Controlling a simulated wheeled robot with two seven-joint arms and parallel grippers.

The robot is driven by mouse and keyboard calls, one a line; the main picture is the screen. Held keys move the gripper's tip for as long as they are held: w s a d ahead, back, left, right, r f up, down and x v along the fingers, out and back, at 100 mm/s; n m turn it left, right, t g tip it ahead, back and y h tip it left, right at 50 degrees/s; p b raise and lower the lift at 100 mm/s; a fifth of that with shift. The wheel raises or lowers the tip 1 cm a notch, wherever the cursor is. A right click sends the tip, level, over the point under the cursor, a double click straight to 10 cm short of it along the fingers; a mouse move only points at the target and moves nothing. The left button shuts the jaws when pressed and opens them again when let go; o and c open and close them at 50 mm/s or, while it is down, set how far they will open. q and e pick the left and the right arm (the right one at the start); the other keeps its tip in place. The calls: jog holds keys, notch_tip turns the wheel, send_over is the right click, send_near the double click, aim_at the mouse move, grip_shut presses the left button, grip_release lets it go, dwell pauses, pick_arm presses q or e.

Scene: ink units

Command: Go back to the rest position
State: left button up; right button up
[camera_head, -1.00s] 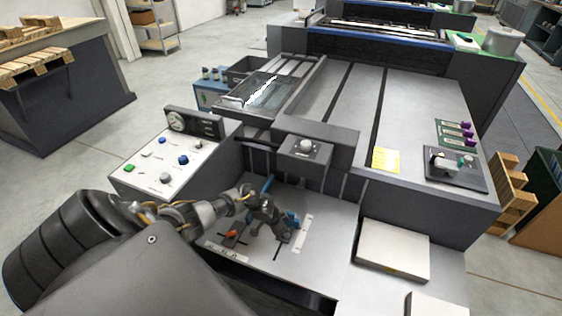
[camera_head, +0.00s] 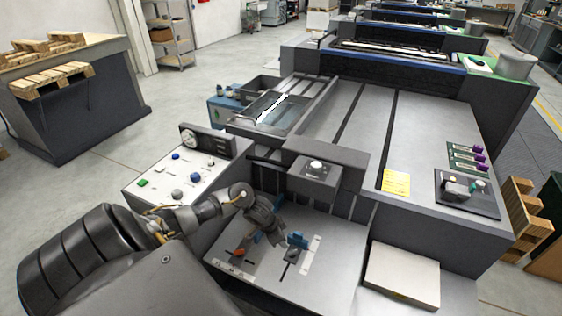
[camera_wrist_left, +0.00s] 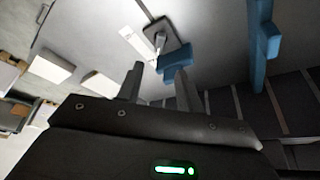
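My left arm (camera_head: 95,250) comes in from the left and reaches over a grey metal plate (camera_head: 325,265) at the front of the machine. My left gripper (camera_wrist_left: 159,70) has its two fingers spread apart, with nothing held between them. A small clamp with a blue handle (camera_head: 297,240) stands on the plate. Its handle also shows just beyond my fingertips in the left wrist view (camera_wrist_left: 175,58), apart from them. Another blue bar (camera_wrist_left: 259,45) is at the right of that view. My right gripper is not in view.
A control panel (camera_head: 170,178) with knobs and buttons is left of the plate. A grey box (camera_head: 315,170) juts out behind the gripper. A pale block (camera_head: 402,275) lies to the right. An orange piece (camera_head: 238,252) is on the plate near my arm.

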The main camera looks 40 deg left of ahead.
pick_arm(q)
jog(key=shift+d, duration=0.1)
jog(key=s+d+t, duration=0.1)
jog(key=s+d, duration=0.2)
jog(key=d, duration=0.3)
jog(key=s+d+t, duration=0.1)
jog(key=s+d, duration=0.2)
jog(key=d, duration=0.3)
jog(key=s+d+r+n+g+y, duration=0.1)
jog(key=s+d+r+n, duration=0.1)
jog(key=s+r, duration=0.5)
jog(key=s+d+r+n+g+y, duration=0.1)
jog(key=s+d+r, duration=0.15)
jog(key=s, duration=0.75)
notch_tip(320, 180, down, 29)
jog(key=s+g+b, duration=0.2)
jog(key=s+a+f+g+b, duration=0.1)
jog(key=s+a+f, duration=0.1)
jog(key=s+f, duration=1.4)
jog(key=shift+a+f+b, duration=0.3)
jog(key=shift+f, duration=0.05)
